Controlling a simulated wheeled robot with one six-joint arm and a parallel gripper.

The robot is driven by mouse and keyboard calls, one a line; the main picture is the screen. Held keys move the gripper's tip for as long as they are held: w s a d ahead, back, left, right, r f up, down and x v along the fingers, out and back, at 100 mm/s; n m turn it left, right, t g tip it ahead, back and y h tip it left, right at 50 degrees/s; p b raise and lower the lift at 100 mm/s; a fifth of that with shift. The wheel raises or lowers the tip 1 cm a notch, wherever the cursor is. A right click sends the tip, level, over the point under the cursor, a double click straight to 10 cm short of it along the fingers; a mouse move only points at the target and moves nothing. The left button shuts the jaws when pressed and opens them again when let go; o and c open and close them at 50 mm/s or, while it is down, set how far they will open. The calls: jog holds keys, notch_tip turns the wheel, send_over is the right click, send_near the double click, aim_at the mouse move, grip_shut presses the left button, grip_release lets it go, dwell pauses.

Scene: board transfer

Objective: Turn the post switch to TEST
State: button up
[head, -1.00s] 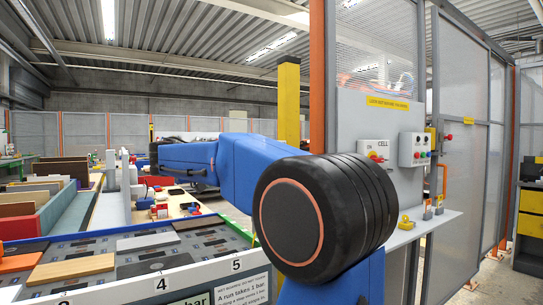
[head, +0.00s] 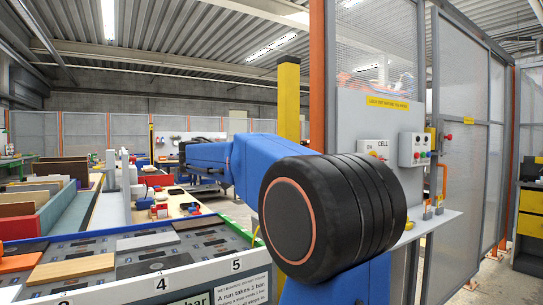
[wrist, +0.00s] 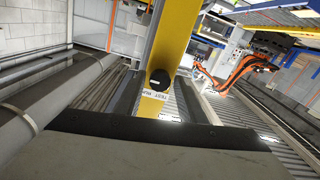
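The yellow post (head: 288,100) stands behind my blue arm in the head view. Its switch does not show there. In the wrist view the yellow post (wrist: 166,45) runs down the middle and carries a round black knob (wrist: 159,79). A small white label (wrist: 156,95) sits by the knob; TEST seems to be on it, but the lettering is hard to read. I cannot tell which way the knob points. My gripper (wrist: 155,77) shows as two dark fingers, spread apart to either side of the knob's line of sight. Nothing is between them; contact cannot be seen.
A grey cell panel with a control box (head: 414,150) and a small shelf (head: 436,222) stands at right. A bench with numbered slots (head: 150,250) and boards fills the lower left. In the wrist view an orange robot (wrist: 245,68) stands behind the fence, to the right.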

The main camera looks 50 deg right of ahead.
jog(key=c, duration=0.7)
jog(key=shift+o, duration=0.2)
jog(key=shift+n, duration=8.8)
jog(key=o, duration=1.1)
jog(key=shift+y, duration=0.3)
jog(key=shift+c, duration=0.2)
